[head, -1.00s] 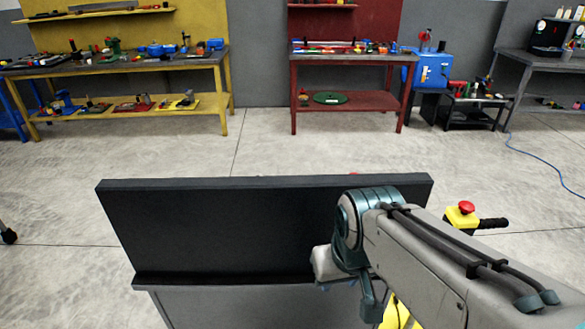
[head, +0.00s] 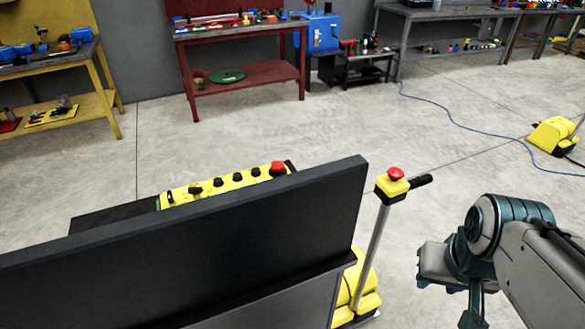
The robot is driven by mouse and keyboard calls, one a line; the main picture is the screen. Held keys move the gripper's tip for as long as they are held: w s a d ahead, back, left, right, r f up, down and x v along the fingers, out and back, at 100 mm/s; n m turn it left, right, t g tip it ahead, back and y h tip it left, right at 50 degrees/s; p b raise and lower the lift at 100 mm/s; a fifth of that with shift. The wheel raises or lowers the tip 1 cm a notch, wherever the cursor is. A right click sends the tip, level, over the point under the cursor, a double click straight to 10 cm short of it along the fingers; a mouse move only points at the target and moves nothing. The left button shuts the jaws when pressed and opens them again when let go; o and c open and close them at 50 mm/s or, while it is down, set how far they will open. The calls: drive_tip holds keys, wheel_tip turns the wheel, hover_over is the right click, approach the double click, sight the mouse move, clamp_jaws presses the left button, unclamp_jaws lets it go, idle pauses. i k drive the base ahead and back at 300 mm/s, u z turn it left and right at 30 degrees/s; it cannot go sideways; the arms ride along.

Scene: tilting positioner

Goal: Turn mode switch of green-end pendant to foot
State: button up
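A yellow pendant box (head: 228,184) shows in the head view behind the black panel, its near side hidden by the panel's top edge. It has a row of several black knobs and a red mushroom button (head: 278,168) at its right end. A narrow greenish strip shows at its left end (head: 160,202). The knobs are too small for me to tell which is the mode switch or where it points. My arm is at the lower right, well apart from the pendant. I see no gripper fingers.
The black panel (head: 190,245) stands between me and the pendant. A post with a yellow box and red button (head: 395,182) rises to its right from a yellow base (head: 357,290). Open floor (head: 440,150) lies right, with a blue cable (head: 470,130). A red bench (head: 240,75) stands behind.

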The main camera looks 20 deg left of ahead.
sight(172, 201)
drive_tip(key=z, duration=1.9)
drive_tip(key=k, duration=2.55)
drive_tip(key=u, duration=1.65)
drive_tip(key=i, duration=0.5)
drive_tip(key=u, duration=0.05)
drive_tip(key=k, duration=0.5)
drive_tip(key=u, duration=0.75)
